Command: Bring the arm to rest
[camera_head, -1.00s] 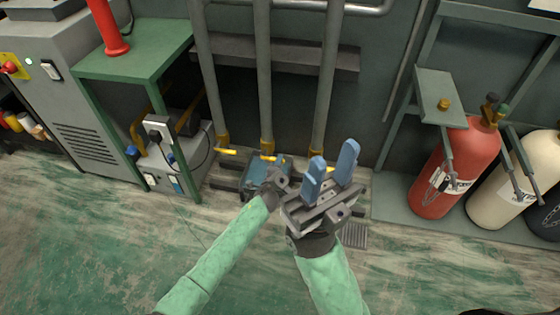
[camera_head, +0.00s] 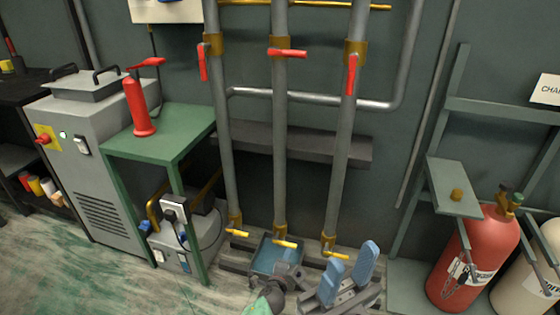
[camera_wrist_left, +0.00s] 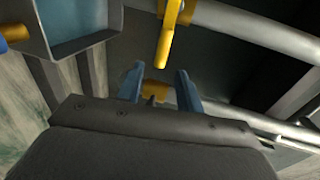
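My left gripper (camera_head: 281,279) is low in the head view, in front of a blue-lined open box (camera_head: 268,256); its fingers are hard to make out there. In the left wrist view its two blue fingers (camera_wrist_left: 160,78) stand apart with nothing clearly held between them. A yellow fitting shows beyond the gap. My right gripper (camera_head: 348,275) is to its right, with two blue fingers pointing up and spread, empty. Both forearms are mostly cut off by the bottom edge.
Three grey vertical pipes (camera_head: 281,130) with red upper handles (camera_head: 287,53) and yellow lower handles (camera_head: 285,244) stand behind. A green table (camera_head: 165,137) and grey machine (camera_head: 95,150) are left. A red cylinder (camera_head: 468,262) and cream cylinder (camera_head: 530,270) stand right.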

